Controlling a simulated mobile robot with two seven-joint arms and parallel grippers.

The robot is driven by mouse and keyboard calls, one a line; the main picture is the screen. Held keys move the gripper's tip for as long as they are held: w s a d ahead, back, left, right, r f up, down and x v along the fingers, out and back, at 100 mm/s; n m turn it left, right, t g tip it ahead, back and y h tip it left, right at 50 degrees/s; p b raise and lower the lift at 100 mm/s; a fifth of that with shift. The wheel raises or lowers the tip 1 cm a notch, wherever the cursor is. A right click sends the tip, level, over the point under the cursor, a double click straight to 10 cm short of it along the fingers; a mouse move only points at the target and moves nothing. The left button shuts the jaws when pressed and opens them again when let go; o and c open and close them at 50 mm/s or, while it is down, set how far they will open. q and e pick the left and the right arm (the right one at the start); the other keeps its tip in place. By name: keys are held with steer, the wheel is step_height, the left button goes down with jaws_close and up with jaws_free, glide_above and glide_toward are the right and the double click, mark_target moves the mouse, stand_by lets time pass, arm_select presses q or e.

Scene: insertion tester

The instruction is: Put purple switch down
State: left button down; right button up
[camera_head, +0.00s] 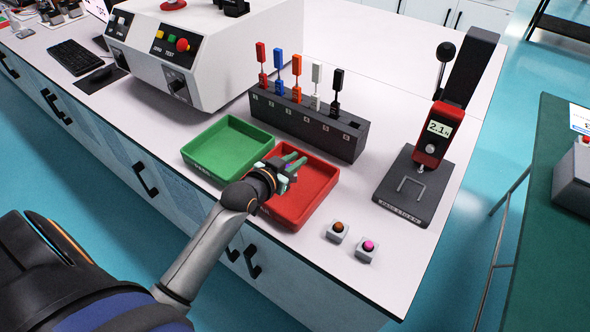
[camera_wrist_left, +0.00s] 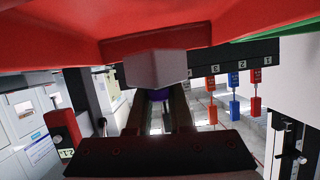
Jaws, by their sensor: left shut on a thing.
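My left gripper (camera_head: 288,168) reaches over the red tray (camera_head: 326,190), near its left side beside the green tray (camera_head: 205,142). In the left wrist view the scene is upside down and the red tray (camera_wrist_left: 230,22) fills the top, close to the fingers. I cannot tell whether the switch touches the tray. My right gripper is not in view.
A dark rack (camera_head: 300,125) behind the trays holds several upright coloured switches. A force tester (camera_head: 425,165) stands to the right. Two small button boxes (camera_head: 338,232) sit near the front edge. A large white control box (camera_head: 195,55) stands behind the green tray.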

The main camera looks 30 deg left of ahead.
arm_select(q)
steer(key=shift+w+a+f, duration=0.1)
steer(key=shift+w+f, duration=0.1)
steer(key=shift+f, duration=1.55)
steer(key=c, duration=0.8)
jaws_free()
steer(key=shift+f, duration=0.1)
steer(key=v, duration=1.2)
steer(key=shift+p, duration=0.3)
